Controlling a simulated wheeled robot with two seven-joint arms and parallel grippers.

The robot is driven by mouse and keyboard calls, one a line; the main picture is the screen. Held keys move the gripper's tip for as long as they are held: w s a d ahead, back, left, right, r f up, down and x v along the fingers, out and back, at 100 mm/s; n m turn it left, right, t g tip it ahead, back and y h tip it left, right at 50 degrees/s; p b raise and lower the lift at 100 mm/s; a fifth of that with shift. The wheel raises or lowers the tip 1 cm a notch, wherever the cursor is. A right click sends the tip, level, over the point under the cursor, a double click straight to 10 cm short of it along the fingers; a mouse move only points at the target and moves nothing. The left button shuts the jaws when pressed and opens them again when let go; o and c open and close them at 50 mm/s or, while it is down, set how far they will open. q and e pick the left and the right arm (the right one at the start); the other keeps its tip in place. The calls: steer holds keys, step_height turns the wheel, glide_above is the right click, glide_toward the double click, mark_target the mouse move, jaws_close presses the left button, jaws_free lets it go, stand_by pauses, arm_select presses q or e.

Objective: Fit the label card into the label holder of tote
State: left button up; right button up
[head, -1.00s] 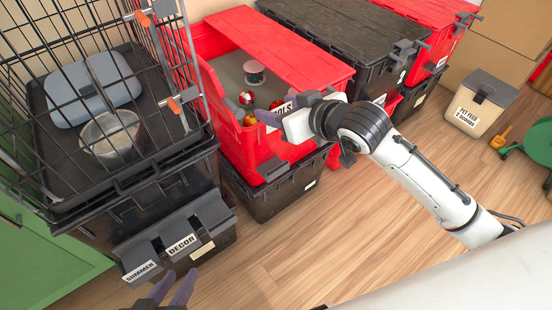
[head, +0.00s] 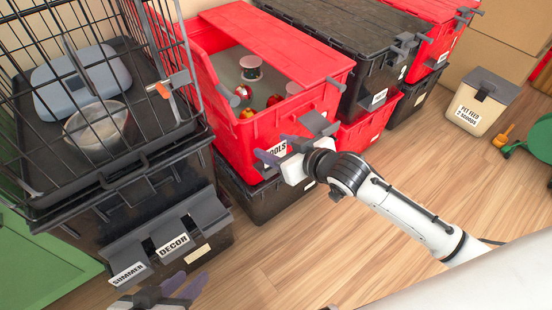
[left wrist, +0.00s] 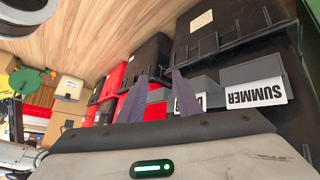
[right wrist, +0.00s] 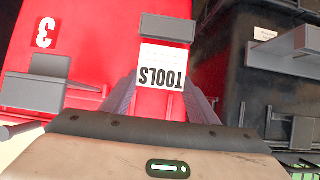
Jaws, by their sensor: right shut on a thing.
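The white TOOLS label card (head: 274,153) is held by my right gripper (head: 284,156) at the front wall of the open red tote (head: 228,140). In the right wrist view, the card (right wrist: 162,70) stands between the two fingers, its lettering upside down in the picture. A grey label holder (right wrist: 167,28) on the red wall lies right at the card's lower edge. I cannot tell whether the card edge is inside it or just in front of it. My left gripper (head: 172,292) is open and empty near the bottom left; its fingers also show apart in the left wrist view (left wrist: 157,95).
The red tote holds several small items and stands on a black tote (head: 268,200). A wire cage (head: 100,100) stands at left above holders with SUMMER (head: 127,274) and DECOR (head: 173,246) cards. More stacked totes stand behind at right. The wooden floor (head: 300,245) in front is clear.

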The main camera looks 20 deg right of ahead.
step_height(320, 180, down, 4)
steer(key=shift+r+b, duration=0.2)
steer(key=shift+b, duration=0.45)
steer(key=shift+f, duration=0.1)
arm_select(q)
steer(key=shift+w+d+r+h, duration=0.3)
steer(key=shift+d+r+h, duration=0.1)
steer(key=shift+d+r, duration=0.2)
arm_select(e)
steer(key=o, duration=1)
arm_select(q)
steer(key=shift+f, duration=0.1)
